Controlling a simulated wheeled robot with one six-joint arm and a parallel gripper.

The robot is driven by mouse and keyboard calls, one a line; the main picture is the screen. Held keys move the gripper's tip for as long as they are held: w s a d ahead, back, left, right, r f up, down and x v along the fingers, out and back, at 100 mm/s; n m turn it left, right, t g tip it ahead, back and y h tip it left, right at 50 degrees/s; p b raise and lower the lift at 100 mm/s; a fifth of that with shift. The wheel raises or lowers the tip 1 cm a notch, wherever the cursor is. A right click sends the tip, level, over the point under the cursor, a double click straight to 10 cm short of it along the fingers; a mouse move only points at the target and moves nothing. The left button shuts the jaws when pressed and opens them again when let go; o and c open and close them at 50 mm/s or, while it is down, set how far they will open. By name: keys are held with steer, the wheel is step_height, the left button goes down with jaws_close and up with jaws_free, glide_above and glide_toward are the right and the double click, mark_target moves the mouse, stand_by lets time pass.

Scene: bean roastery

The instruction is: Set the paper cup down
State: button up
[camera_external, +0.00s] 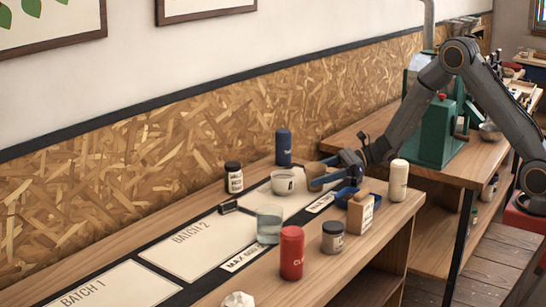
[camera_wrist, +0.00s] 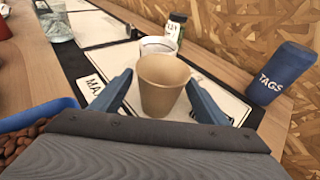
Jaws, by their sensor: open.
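The brown paper cup (camera_wrist: 163,88) stands upright between the two blue fingers of my gripper (camera_wrist: 160,95) in the wrist view, with its open rim toward the camera. It appears to rest on a white panel (camera_wrist: 205,98) of the counter mat. My gripper is open, and a gap shows between the cup and each finger. In the external view the paper cup (camera_external: 316,174) is at the back right of the counter, partly covered by my gripper (camera_external: 328,170).
A white cup (camera_external: 283,182) stands close beside the paper cup. Around them are a blue TAGS tumbler (camera_external: 283,147), a dark jar (camera_external: 234,177), a glass (camera_external: 268,225), a cream bottle (camera_external: 398,180) and a blue tray of beans (camera_wrist: 38,118). The BATCH 2 panel (camera_external: 185,245) is mostly bare.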

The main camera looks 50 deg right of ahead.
steer(key=b+v, duration=0.1)
steer(key=v, duration=0.9)
steer(key=shift+s+d+r+b, duration=0.1)
steer(key=shift+s+d+b, duration=0.1)
steer(key=shift+d+b, duration=0.15)
steer(key=shift+o, duration=1.2)
steer(key=shift+s+d+r, duration=0.15)
steer(key=shift+s+d, duration=0.1)
steer(key=shift+s, duration=0.05)
steer(key=shift+w+a+f+n+g+y+p, duration=0.15)
steer(key=shift+w+a+f+n+g+p, duration=0.2)
steer(key=shift+w+a+p, duration=1.15)
steer(key=shift+w+a+f+n+g+y+p, duration=0.25)
steer(key=shift+w+a+g+p, duration=0.2)
steer(key=shift+w+a+p, duration=1.05)
steer(key=shift+w+a+f+n+g+y+p, duration=0.1)
steer(key=shift+w+a+n+g+p, duration=0.3)
steer(key=shift+w+a+p, duration=1.05)
steer(key=shift+s+d, duration=0.25)
steer(key=shift+s, duration=0.1)
steer(key=c, duration=1.2)
